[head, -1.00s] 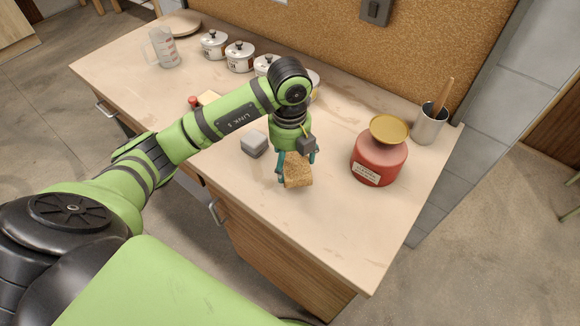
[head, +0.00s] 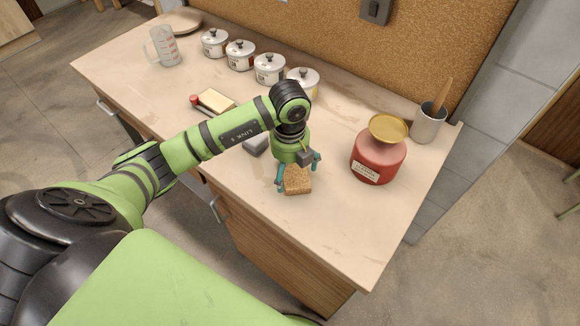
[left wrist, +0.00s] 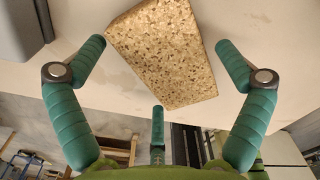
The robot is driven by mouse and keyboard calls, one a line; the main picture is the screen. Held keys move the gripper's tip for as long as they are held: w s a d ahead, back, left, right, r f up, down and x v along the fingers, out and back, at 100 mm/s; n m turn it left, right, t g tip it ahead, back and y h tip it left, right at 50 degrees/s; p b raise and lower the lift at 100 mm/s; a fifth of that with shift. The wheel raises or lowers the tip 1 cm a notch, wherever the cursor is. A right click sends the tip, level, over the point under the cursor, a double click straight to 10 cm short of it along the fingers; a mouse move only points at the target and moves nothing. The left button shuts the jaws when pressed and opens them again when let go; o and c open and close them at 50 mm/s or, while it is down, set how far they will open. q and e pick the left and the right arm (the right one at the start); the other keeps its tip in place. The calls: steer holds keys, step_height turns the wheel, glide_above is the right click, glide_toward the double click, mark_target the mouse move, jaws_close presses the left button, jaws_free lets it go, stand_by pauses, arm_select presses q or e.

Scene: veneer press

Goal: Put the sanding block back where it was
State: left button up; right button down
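The sanding block, a tan speckled block (head: 298,181), lies on the bench top near its front edge. It also shows large in the left wrist view (left wrist: 165,55). My left gripper (head: 299,172) is over it with its teal fingers spread to either side. In the left wrist view, the fingers (left wrist: 160,62) stand apart with gaps between them and the block. The block's far end is partly hidden by my gripper in the head view. My right gripper is not in view.
A grey block (head: 256,145) sits left of my gripper, partly covered by my arm. A red jar with a yellow dish (head: 377,163) stands to the right, a metal cup (head: 428,125) behind it. White lidded pots (head: 240,55) line the back. The right front bench top (head: 345,235) is clear.

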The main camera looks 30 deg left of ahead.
mark_target(290, 169)
arm_select(q)
steer(key=shift+r, duration=0.1)
steer(key=shift+r, duration=0.25)
step_height(290, 169, up, 6)
steer(key=shift+w+r+b, duration=0.1)
steer(key=shift+r+b, duration=0.05)
steer(key=shift+b, duration=0.8)
steer(key=shift+r, duration=2.7)
